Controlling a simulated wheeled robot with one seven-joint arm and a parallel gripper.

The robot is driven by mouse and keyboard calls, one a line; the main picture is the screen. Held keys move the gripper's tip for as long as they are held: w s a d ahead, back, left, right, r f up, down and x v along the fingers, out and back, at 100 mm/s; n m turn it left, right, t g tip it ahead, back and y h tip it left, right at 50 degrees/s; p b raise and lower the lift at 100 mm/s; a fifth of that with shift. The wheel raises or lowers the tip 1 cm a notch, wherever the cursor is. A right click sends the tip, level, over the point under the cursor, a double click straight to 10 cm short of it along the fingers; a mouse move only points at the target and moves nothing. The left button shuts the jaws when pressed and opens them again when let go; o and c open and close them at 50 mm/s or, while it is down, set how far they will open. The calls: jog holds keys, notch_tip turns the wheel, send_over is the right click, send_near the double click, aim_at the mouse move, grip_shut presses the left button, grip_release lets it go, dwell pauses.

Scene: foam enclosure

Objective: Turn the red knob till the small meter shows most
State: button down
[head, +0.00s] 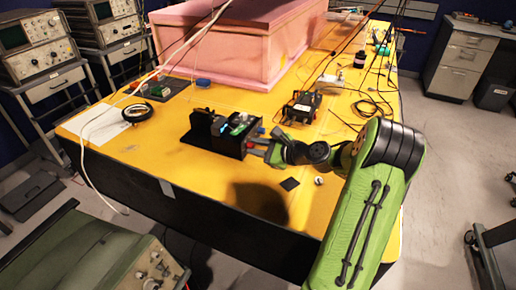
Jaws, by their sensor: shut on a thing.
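A black device (215,136) with an open box-like frame and small green parts stands near the middle of the yellow table. A small red spot, seemingly the red knob (262,130), shows at its right side. My gripper (259,144) reaches in from the right on the green arm and is shut at this side of the device. The fingers are small here and partly cover what they hold. I cannot make out a small meter or its reading for sure; a round black-rimmed thing (137,113) lies on the left of the table.
A large pink foam box (215,48) fills the table's back. A black unit (302,107) with cables stands right of the device, with loose cables behind it. A white sheet (95,123) lies at left. The yellow table's front (215,180) is mostly clear.

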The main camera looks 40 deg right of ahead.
dwell(0.3)
jog(key=c, duration=0.9)
grip_release()
jog(key=p+v, duration=0.3)
jog(key=v, duration=1.3)
jog(key=shift+a+p, duration=0.15)
jog(key=shift+p, duration=0.2)
jog(key=shift+f, duration=0.1)
